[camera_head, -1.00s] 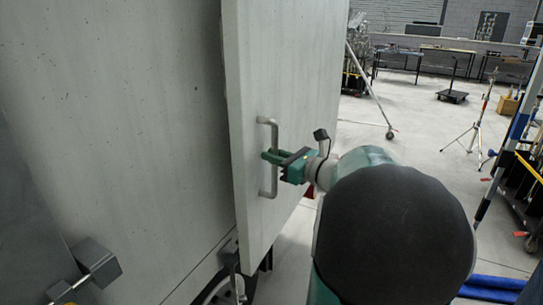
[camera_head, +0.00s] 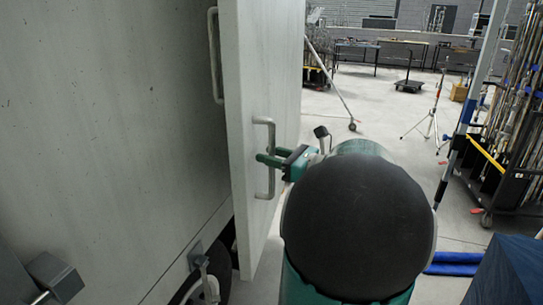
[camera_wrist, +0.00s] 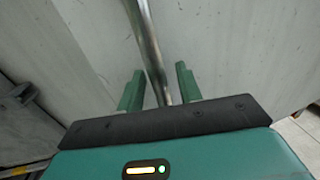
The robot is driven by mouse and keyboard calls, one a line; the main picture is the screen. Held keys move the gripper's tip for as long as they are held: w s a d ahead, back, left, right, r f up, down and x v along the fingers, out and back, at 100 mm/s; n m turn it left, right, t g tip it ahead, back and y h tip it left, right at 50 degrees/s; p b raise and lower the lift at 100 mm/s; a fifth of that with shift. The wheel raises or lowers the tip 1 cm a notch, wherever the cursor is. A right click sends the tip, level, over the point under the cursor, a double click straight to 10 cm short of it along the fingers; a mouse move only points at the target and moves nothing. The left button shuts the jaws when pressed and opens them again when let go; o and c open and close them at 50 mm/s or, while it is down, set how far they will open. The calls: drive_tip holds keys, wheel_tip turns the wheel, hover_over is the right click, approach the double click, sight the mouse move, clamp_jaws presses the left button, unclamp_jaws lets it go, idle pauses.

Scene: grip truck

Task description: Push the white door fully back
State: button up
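The white door (camera_head: 255,60) stands swung out from the truck's side wall (camera_head: 110,130), seen steeply from its edge. Its metal handle (camera_head: 270,186) is on the face towards the right. My gripper (camera_head: 268,160) is at the middle of this handle. In the wrist view my gripper (camera_wrist: 160,88) has its two green fingers apart, one on each side of the handle bar (camera_wrist: 152,50), with gaps showing between bar and fingers. The door face (camera_wrist: 230,45) fills the background there. My dark round arm joint hides part of the floor.
A second handle (camera_head: 214,55) shows on the truck wall behind the door's edge. A wheel (camera_head: 205,285) is below. A loaded rack (camera_head: 510,130) and blue rolls (camera_head: 455,263) are at the right. Open floor (camera_head: 390,115) lies beyond, with a tripod (camera_head: 432,118).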

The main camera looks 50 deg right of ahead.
drive_tip(key=shift+s, duration=0.1)
drive_tip(key=s+d, duration=0.2)
drive_tip(key=s, duration=1.1)
drive_tip(key=shift+s+d, duration=0.2)
drive_tip(key=shift+d, duration=0.05)
drive_tip(key=shift+w+a, duration=0.1)
drive_tip(key=w+a+f+n+g+y, duration=0.1)
drive_tip(key=w+a+f+n+g, duration=0.2)
drive_tip(key=a, duration=0.4)
drive_tip(key=w+a+f+n+g+y, duration=0.1)
drive_tip(key=w+a+n+g+y, duration=0.15)
drive_tip(key=a+n, duration=0.4)
drive_tip(key=w+a+f+n+g+y, duration=0.1)
drive_tip(key=w+a+f+n+g, duration=0.2)
drive_tip(key=a, duration=0.5)
drive_tip(key=s+a+f+n+g+h, duration=0.1)
drive_tip(key=a+n+h, duration=0.3)
drive_tip(key=a+n, duration=0.4)
drive_tip(key=s+a+f+n+g+h, duration=0.2)
drive_tip(key=a+n, duration=0.6)
drive_tip(key=n, duration=0.5)
drive_tip(key=shift+s+a+g+h, duration=0.15)
drive_tip(key=shift+a+g+h, duration=0.2)
drive_tip(key=shift+h, duration=0.5)
